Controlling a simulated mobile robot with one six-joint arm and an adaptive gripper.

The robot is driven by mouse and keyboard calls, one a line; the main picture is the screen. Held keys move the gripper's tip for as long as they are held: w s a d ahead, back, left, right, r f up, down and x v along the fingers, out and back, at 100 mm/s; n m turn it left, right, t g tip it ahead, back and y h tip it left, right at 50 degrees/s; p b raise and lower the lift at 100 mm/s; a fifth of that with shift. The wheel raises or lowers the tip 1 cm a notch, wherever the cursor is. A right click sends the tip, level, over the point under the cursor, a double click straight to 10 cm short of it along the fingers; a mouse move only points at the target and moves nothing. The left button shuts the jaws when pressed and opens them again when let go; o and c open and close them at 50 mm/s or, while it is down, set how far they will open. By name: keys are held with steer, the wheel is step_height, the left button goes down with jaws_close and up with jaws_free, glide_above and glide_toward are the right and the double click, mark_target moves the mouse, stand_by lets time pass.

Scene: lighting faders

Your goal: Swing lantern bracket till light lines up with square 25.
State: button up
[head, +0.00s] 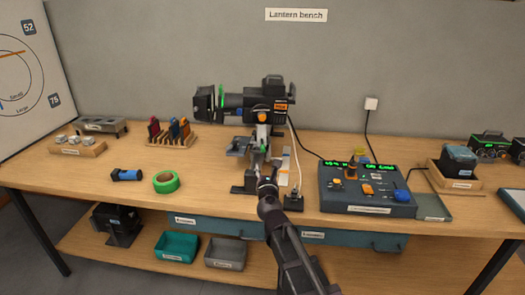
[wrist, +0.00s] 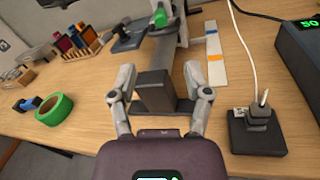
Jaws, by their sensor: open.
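The black lantern (head: 235,103) sits on its stand at the back middle of the bench, its front end pointing left, with a green ring and an orange knob. Its grey bracket and stand (head: 261,140) show below it. In the wrist view a dark upright block (wrist: 155,92) on a flat foot lies between my fingers. My gripper (wrist: 159,72) is open, with a finger on either side of the block; I cannot tell whether either touches it. In the head view my gripper (head: 266,183) is low in front of the stand. Square 25 and any light spot are not in view.
A white board (head: 30,75) with circles and squares 52 and 75 stands at far left. A control desk (head: 365,190) is on the right. A small black device (wrist: 255,132) with a white cable stands close right of my gripper. Green tape (head: 166,181) lies left.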

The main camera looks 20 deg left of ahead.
mark_target(263, 151)
steer(key=shift+w, duration=0.1)
steer(key=shift+x, duration=6.8)
jaws_close()
